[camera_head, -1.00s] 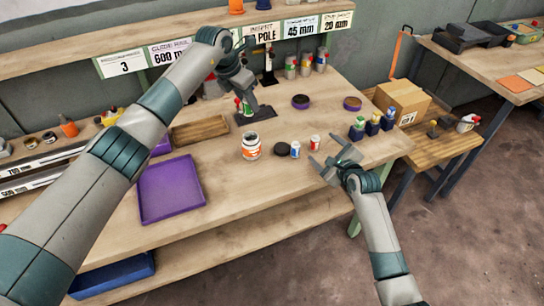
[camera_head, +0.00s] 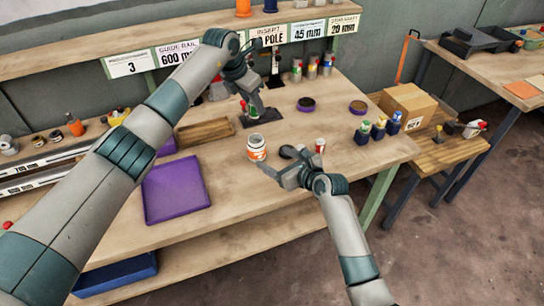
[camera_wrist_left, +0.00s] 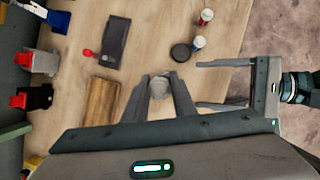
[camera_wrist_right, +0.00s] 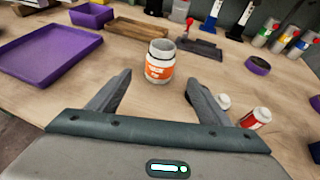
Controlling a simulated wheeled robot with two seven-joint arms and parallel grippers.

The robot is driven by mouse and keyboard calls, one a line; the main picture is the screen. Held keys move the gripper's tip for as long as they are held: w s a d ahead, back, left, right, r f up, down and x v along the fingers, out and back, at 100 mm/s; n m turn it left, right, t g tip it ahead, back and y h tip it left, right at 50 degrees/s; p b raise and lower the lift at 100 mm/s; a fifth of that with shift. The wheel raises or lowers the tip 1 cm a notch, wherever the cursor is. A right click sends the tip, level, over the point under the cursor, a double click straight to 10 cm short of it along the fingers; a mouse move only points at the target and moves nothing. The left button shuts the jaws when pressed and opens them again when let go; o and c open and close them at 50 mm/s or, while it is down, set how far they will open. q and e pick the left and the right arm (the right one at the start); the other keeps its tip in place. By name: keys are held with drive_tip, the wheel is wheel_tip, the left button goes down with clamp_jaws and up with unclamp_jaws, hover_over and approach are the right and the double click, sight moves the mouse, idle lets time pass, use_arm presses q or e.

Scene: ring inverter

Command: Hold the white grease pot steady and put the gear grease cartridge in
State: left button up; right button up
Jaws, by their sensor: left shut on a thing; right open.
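The white grease pot (camera_head: 257,154), with an orange label and open top, stands upright on the bench. It also shows in the right wrist view (camera_wrist_right: 159,66). My right gripper (camera_head: 273,172) is open, its fingers pointing at the pot from the front right without touching it. My left gripper (camera_head: 252,112) is shut on a small green-and-white cartridge (camera_head: 253,110), above and behind the pot. In the left wrist view a round grey end (camera_wrist_left: 158,88) shows between its fingertips. The cartridge's label cannot be read, so I cannot tell its kind.
A red-and-white cartridge (camera_head: 320,145) and a black lid (camera_head: 287,152) are right of the pot; a blue-and-white one (camera_wrist_left: 199,42) stands beside the lid. A purple tray (camera_head: 177,190) lies left. A dark plate (camera_wrist_left: 115,42) and a wooden tray (camera_head: 205,131) are behind.

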sight(262, 151)
drive_tip(key=shift+w+a, duration=0.1)
drive_tip(key=shift+w, duration=0.05)
drive_tip(key=shift+x, duration=5.85)
drive_tip(key=c, duration=1.2)
use_arm(q)
drive_tip(key=shift+f+n+t+y, duration=0.3)
drive_tip(key=shift+f+n+t, duration=0.2)
drive_tip(key=shift+f+n, duration=1.1)
drive_tip(key=shift+f+m, duration=0.25)
drive_tip(key=shift+m, duration=0.05)
